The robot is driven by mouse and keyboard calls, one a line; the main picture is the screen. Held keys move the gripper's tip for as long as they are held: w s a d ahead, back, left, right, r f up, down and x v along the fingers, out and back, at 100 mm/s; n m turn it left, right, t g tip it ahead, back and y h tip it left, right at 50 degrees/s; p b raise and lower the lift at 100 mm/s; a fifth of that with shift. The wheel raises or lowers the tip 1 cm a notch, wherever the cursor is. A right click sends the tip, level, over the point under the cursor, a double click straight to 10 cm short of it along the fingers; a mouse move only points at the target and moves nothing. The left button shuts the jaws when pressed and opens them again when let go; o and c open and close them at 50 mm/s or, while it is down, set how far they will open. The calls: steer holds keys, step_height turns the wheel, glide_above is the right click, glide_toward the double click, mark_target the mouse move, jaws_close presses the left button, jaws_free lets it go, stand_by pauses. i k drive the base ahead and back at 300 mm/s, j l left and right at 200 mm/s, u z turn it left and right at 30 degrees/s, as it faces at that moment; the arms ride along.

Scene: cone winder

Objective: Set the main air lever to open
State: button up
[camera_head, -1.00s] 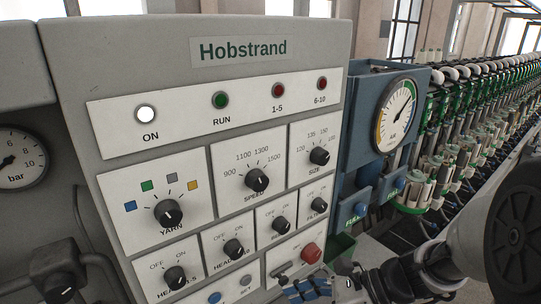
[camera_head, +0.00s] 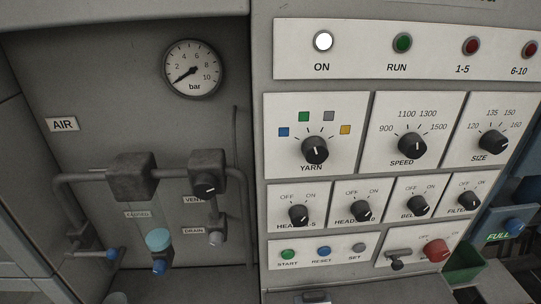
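The AIR section fills the left of the head view, with its AIR label (camera_head: 62,124) on the grey panel. A lever with a blue end (camera_head: 110,253) sits low on the left pipe and points to the right. It looks like the main air lever, but I see no readable name beside it. Another blue-ended part (camera_head: 159,267) is under the pale blue filter bowl (camera_head: 158,239). The bar gauge (camera_head: 193,70) has its needle at the low end of its scale. My gripper is not in view.
Grey pipes (camera_head: 90,177) with the VENT knob (camera_head: 205,186) and DRAIN part (camera_head: 216,238) stand out from the panel. The control panel (camera_head: 328,259) with knobs and buttons is on the right. A green bin (camera_head: 464,264) is at the lower right.

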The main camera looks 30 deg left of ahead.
mark_target(93, 254)
steer(key=u, duration=2.65)
